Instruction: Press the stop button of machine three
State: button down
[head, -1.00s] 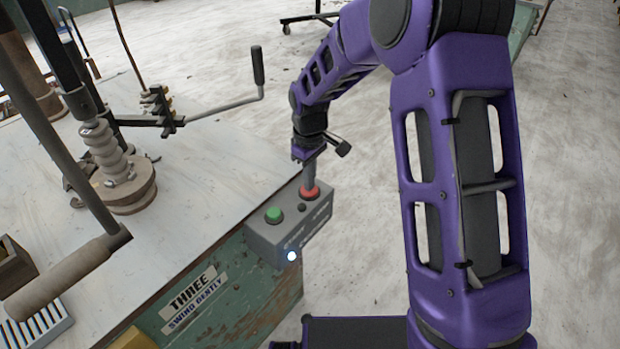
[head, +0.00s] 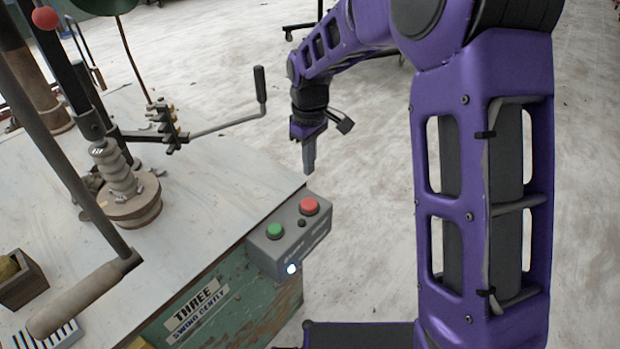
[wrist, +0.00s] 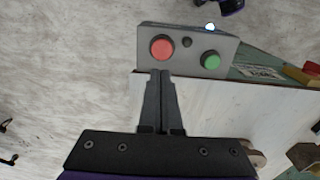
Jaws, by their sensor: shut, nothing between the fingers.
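The grey control box (head: 283,262) is fixed at the corner of machine three's table, above a plate reading "THREE SWING GENTLY" (head: 195,302). On its top are a red button (head: 309,206) and a green button (head: 274,230), with a small dark knob between them. A white light glows on its front. My gripper (head: 309,172) is shut and empty, pointing down above the red button and apart from it in the head view. In the wrist view the closed fingertips (wrist: 161,73) show just below the red button (wrist: 161,48) in the picture, with the green button (wrist: 210,61) to the right.
A crank handle (head: 230,124) reaches over the table toward my gripper. A long lever with a wooden grip (head: 85,292) crosses the left side. A small wooden box (head: 22,285) and a striped tray stand at lower left. Open floor lies beyond the box.

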jog(key=shift+r, duration=1.55)
jog(key=shift+d, duration=0.1)
